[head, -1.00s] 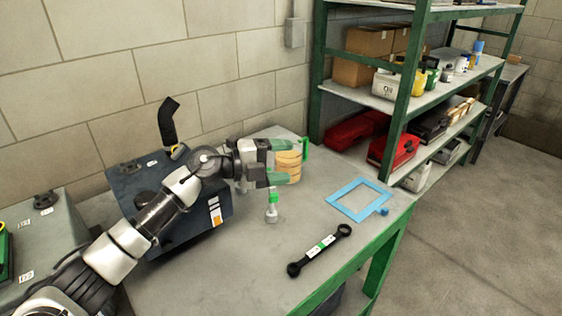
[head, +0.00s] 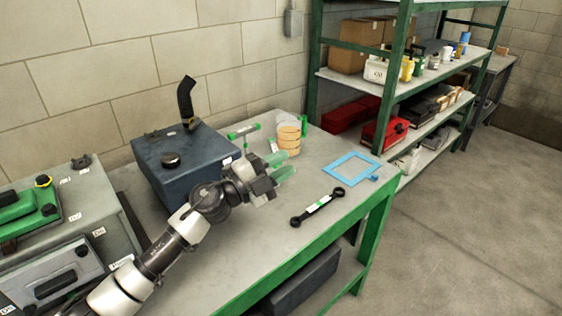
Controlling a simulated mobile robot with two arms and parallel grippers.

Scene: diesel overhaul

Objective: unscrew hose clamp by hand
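A black bent hose (head: 186,98) stands up from the back of the dark blue tank (head: 180,160) on the workbench. A hose clamp at its foot is too small to make out clearly. My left gripper (head: 280,166) is to the right of the tank, above the bench. Its two green fingers are apart, with nothing seen between them. It is well apart from the hose. My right gripper is out of view.
An orange-banded container (head: 289,139) and a green-ended bar (head: 243,131) are behind the gripper. A black wrench (head: 317,207) and blue frame (head: 337,174) lie on the bench (head: 240,255). A grey case with green parts (head: 52,234) is left. Green shelving (head: 395,85) stands behind right.

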